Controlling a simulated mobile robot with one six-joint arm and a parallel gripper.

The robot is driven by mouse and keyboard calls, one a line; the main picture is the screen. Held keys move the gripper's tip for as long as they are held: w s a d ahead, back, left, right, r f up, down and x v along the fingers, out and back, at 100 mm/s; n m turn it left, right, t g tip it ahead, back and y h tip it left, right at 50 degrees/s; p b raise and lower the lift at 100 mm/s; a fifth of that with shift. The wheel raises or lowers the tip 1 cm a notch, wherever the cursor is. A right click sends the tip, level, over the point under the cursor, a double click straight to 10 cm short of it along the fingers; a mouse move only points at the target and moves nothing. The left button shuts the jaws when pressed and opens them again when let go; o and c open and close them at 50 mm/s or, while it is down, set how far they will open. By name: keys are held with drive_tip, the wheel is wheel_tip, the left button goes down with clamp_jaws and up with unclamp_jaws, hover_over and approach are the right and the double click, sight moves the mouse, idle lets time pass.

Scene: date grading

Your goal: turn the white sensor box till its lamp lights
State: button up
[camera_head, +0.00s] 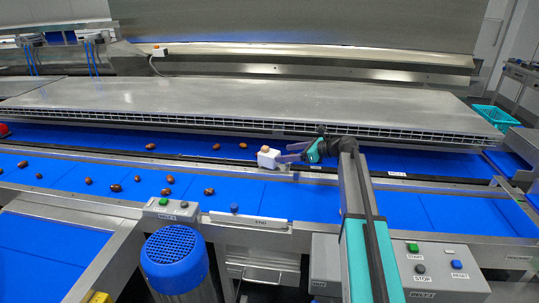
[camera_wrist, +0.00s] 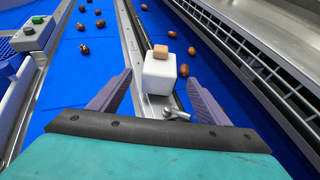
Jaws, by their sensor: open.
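The white sensor box (camera_head: 268,158) is mounted on the metal rail between the two blue belts, with a small orange-tan block on top. In the wrist view the box (camera_wrist: 159,74) stands ahead of my gripper, and its block (camera_wrist: 160,51) looks dull; I cannot tell if it is a lamp or lit. A small silver clamp lever (camera_wrist: 177,114) is at the foot of the box. My gripper (camera_head: 291,152) is open and empty, just right of the box in the head view. In the wrist view its two grey fingers are spread either side of the box's near end, with gaps.
Brown dates (camera_head: 113,188) lie scattered on the blue belts. A metal hood with a slatted edge (camera_head: 330,131) overhangs the far belt close behind the box. Button boxes (camera_head: 172,209) and a blue motor (camera_head: 176,260) stand at the front.

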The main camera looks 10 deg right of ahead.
sight(269, 154)
drive_tip(key=p+x, duration=0.2)
drive_tip(key=x, duration=0.7)
drive_tip(key=shift+w+a+f, duration=0.1)
drive_tip(key=shift+w, duration=0.05)
drive_tip(key=c, duration=1.1)
drive_tip(key=shift+o, duration=0.2)
drive_tip(key=shift+w, duration=0.15)
drive_tip(key=shift+n+g+y, duration=0.5)
drive_tip(key=shift+n, duration=0.1)
drive_tip(key=shift+n+g+y+p, duration=0.35)
drive_tip(key=shift+n+g+y, duration=0.25)
drive_tip(key=shift+n+g, duration=0.75)
drive_tip(key=o, duration=1.1)
drive_tip(key=shift+c, duration=0.2)
